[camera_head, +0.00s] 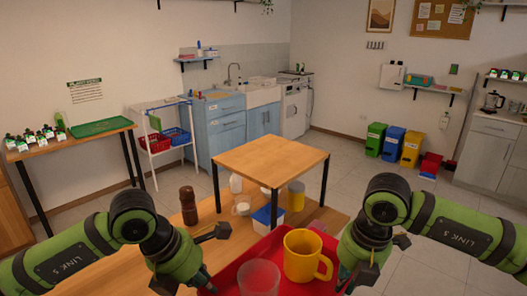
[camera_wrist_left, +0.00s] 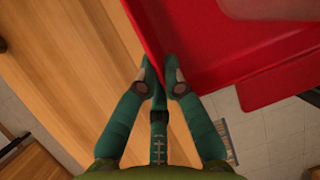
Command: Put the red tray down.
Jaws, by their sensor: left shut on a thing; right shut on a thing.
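The red tray (camera_head: 262,246) is in the low middle of the head view, held between my two grippers. A yellow mug (camera_head: 302,258) and a translucent cup (camera_head: 260,278) stand on it. My left gripper (camera_head: 207,284) is shut on the tray's left edge. In the left wrist view the fingertips (camera_wrist_left: 160,62) pinch the tray wall (camera_wrist_left: 150,28), with wood and floor below. My right gripper (camera_head: 347,283) is shut on the tray's right side; its fingertips are partly hidden. I cannot tell the gap between tray and tabletop.
A raised wooden stand (camera_head: 270,160) with dark legs is behind the tray. A side table with a green tray (camera_head: 100,127) is at the left.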

